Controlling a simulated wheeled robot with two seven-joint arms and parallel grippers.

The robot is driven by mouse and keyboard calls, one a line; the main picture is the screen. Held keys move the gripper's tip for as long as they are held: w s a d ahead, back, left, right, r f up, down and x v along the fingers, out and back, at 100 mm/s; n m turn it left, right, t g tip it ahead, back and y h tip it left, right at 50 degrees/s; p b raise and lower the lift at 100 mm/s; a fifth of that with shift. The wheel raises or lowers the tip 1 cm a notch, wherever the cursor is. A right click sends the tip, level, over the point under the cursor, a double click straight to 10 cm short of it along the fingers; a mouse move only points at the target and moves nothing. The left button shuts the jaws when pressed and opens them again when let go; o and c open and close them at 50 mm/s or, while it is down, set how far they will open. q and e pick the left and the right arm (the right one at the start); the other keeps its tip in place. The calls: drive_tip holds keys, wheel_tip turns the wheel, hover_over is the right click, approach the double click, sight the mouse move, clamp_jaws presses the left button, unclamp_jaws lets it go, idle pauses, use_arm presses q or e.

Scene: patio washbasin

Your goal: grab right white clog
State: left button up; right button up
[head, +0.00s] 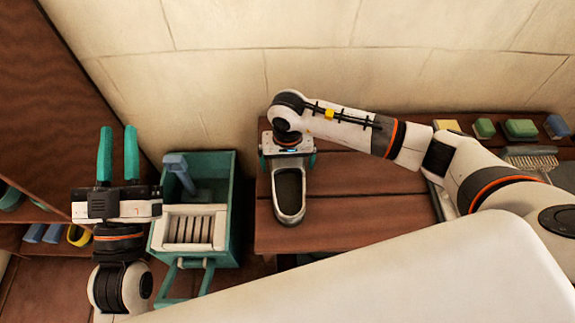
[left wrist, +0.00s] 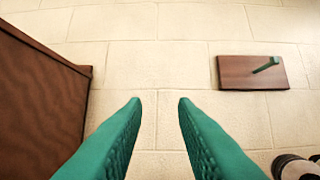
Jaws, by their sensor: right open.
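A white clog (head: 290,216) with a dark inside lies on the wooden bench, its near end pointing toward me. My right gripper (head: 288,160) is over the clog's far end. Its teal fingers are spread, one to each side, and it is open; the gripper hides that end, and I cannot tell whether the fingers touch it. My left gripper (head: 118,155) is open and empty, raised at the left, away from the clog. Its two teal fingers also show apart in the left wrist view (left wrist: 157,103). I see no second clog.
A teal bucket with a white wringer (head: 192,228) stands left of the wooden bench (head: 350,218). Sponges (head: 521,129) and a brush (head: 530,157) lie at the back right. A wooden shelf (head: 85,75) is at the left. A wall peg board (left wrist: 240,74) shows in the left wrist view.

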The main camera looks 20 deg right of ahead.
drive_tip(key=c, duration=0.9)
drive_tip(key=shift+c, duration=0.3)
drive_tip(key=shift+r, duration=0.2)
